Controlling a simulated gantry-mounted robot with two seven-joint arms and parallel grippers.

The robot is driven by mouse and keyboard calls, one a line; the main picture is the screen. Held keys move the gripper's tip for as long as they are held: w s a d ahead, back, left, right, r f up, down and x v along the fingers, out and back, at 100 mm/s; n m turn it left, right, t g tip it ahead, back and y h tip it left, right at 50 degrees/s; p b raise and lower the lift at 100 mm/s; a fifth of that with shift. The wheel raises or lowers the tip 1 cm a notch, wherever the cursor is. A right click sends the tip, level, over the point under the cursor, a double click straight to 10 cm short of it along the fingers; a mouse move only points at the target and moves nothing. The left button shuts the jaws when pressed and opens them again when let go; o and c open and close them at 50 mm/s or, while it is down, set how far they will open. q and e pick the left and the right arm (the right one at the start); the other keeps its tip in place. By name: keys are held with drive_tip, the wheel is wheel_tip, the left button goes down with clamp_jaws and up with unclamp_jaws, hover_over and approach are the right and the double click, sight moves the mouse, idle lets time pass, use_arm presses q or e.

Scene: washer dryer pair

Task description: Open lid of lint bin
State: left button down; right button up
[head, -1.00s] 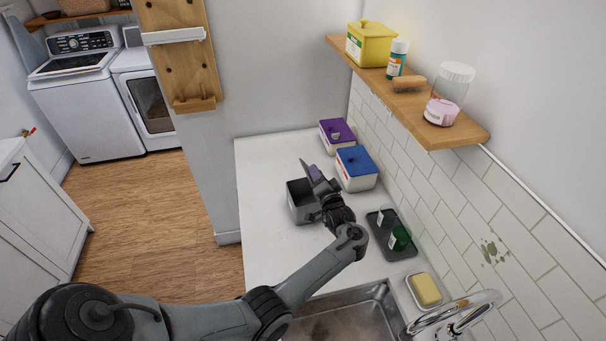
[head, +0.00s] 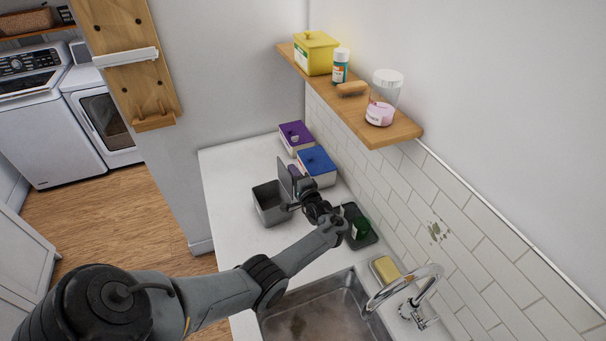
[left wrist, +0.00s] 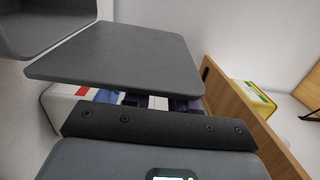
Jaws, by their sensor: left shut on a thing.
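The grey lint bin (head: 264,206) stands on the white counter with its top uncovered; part of it also shows at the upper left of the left wrist view (left wrist: 50,22). Its flat grey lid (head: 284,177) stands steeply tilted at the bin's right side in the head view. The lid fills the middle of the left wrist view (left wrist: 125,60), where a gap shows between it and the bin. My left gripper (head: 297,188) is shut on the lid; its fingertips are mostly hidden. My right gripper is not in view.
Purple-lidded (head: 296,135) and blue-lidded (head: 316,162) boxes stand behind, close to the lid. A dark tray (head: 364,240) lies right of my wrist, with the sink (head: 312,310) in front. A wooden shelf (head: 400,130) overhangs the right side. The counter left of the bin is clear.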

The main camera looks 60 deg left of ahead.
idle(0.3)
use_arm(q)
drive_tip(key=c, duration=0.9)
unclamp_jaws()
drive_tip(key=shift+a, duration=0.1)
drive_tip(key=shift+d, duration=0.2)
drive_tip(key=d, duration=1)
drive_tip(key=shift+s+d, duration=0.25)
drive_tip(key=shift+s, duration=0.1)
drive_tip(key=shift+f, duration=0.1)
